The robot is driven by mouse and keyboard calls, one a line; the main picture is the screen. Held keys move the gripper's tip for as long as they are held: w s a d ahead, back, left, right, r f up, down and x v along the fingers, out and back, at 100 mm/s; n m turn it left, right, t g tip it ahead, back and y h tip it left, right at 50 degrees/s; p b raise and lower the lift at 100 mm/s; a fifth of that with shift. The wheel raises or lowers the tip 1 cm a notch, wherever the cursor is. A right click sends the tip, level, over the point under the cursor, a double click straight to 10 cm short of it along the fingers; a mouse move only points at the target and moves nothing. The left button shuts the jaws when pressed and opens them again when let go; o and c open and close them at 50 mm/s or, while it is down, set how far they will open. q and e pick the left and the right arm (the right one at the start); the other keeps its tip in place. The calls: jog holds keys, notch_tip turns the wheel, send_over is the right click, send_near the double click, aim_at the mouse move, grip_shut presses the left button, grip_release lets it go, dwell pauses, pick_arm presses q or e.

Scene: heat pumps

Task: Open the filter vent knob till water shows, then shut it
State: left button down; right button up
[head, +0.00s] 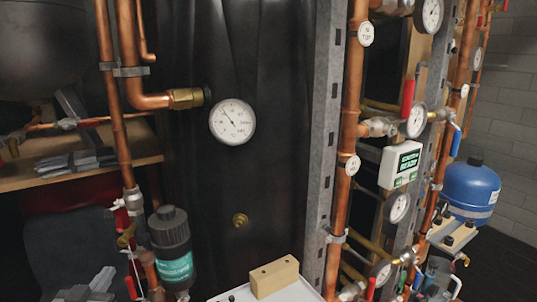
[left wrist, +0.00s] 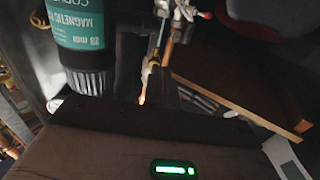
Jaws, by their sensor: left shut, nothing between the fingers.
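The filter (head: 172,240) is a dark canister with a teal label, at the lower left in the head view. A black knob-like cap (head: 167,213) stands on its top. No water shows at it. In the left wrist view, the filter (left wrist: 82,25) appears turned over at the upper left, with its ribbed black end (left wrist: 90,82) down. My left gripper (head: 98,285) is at the bottom left of the head view, left of the filter and lower than its cap. It is shut and empty, apart from the filter. My right gripper is not in view.
Copper pipes (head: 118,110) rise just left of the filter, with a red-handled valve (head: 131,288) below. A round gauge (head: 232,122) is above right. A wooden block (head: 274,277) lies on a white surface (head: 235,294). A wooden shelf (head: 30,180) is behind at left.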

pick_arm(q)
jog(key=w+b, duration=0.2)
jog(key=w, duration=0.4)
jog(key=shift+w, duration=0.25)
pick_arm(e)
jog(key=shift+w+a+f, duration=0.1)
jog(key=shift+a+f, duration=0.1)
pick_arm(q)
jog(key=shift+r+p, duration=0.4)
jog(key=shift+p, duration=0.1)
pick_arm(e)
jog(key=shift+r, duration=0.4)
pick_arm(q)
jog(key=shift+r, duration=0.1)
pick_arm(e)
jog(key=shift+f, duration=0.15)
pick_arm(q)
jog(key=s+f+p, duration=0.1)
jog(key=s+p, duration=0.3)
jog(key=s, duration=0.2)
jog(key=shift+d+p, duration=0.25)
jog(key=shift+p, duration=0.05)
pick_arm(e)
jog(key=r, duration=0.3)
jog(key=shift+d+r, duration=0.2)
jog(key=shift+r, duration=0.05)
pick_arm(q)
jog(key=shift+f, duration=0.1)
dwell(0.7)
